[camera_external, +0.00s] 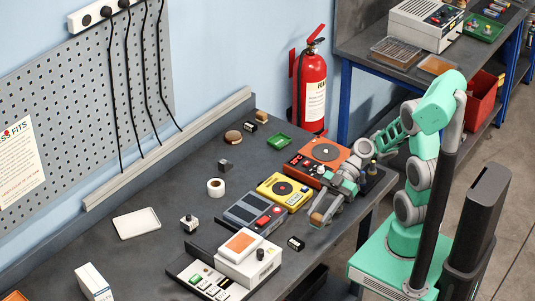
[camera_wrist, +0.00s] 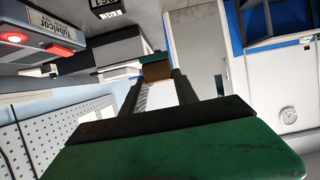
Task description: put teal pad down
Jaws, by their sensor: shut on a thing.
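My gripper (camera_external: 324,212) hangs above the front edge of the grey bench, right of the yellow device, with its fingers pointing down-left. It is shut on a small block, the teal pad (camera_wrist: 155,59), with a teal layer and a brown side. The pad shows between the two fingertips in the wrist view. In the external view only a brown part of the pad (camera_external: 317,218) shows, and the fingers hide the rest. I cannot tell whether it touches the bench.
On the bench (camera_external: 150,261) stand a yellow device (camera_external: 284,190), an orange device (camera_external: 323,153), a grey device with a red button (camera_external: 254,212) and a white device (camera_external: 249,260). A small black box (camera_external: 296,243) lies near the gripper.

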